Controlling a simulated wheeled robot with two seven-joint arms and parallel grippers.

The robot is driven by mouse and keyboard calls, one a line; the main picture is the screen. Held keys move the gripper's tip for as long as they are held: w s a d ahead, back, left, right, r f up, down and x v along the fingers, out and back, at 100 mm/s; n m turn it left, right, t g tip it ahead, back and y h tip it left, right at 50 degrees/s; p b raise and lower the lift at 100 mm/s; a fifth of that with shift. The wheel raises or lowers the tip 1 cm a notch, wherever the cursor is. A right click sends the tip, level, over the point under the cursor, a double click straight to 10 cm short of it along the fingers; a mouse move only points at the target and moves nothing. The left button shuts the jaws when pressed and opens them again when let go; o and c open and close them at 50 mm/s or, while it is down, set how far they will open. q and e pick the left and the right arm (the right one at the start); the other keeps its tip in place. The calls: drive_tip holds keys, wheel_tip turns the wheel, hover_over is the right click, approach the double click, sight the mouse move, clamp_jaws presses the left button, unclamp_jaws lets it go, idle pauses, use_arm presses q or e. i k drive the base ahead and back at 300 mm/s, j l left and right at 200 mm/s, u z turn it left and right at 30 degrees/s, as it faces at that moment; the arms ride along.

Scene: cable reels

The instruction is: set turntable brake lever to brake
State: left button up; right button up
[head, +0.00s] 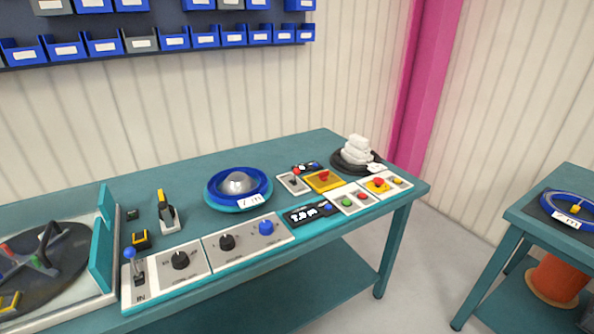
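At the far left a dark round turntable disc (62,272) with coloured arms and a black handle lies partly outside the frame. Several levers stand on the teal bench, and I cannot tell which is the brake lever. One has a blue knob (129,254), stands upright and has a label reading "IN" below it. A yellow-and-grey lever (166,212) stands behind the front panel. A small lever on a light plate (294,183) stands near the middle. No legible "brake" marking shows. Neither of my grippers is in view.
A teal upright plate (102,243) stands beside the disc. A blue reel with a silver dome (237,186), a panel of dark and blue knobs (228,242), and push buttons (377,183) occupy the bench (190,167). Floor shows between it and a second table (530,207) at right.

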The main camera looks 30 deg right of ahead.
sight(296, 171)
drive_tip(key=i+l, duration=0.1)
drive_tip(key=l, duration=0.35)
drive_tip(key=i+l, duration=0.1)
drive_tip(key=l, duration=0.4)
drive_tip(key=i+l, duration=0.15)
drive_tip(key=l, duration=0.3)
drive_tip(key=i+l, duration=0.1)
drive_tip(key=l, duration=0.4)
drive_tip(key=i+l, duration=0.1)
drive_tip(key=l, duration=0.35)
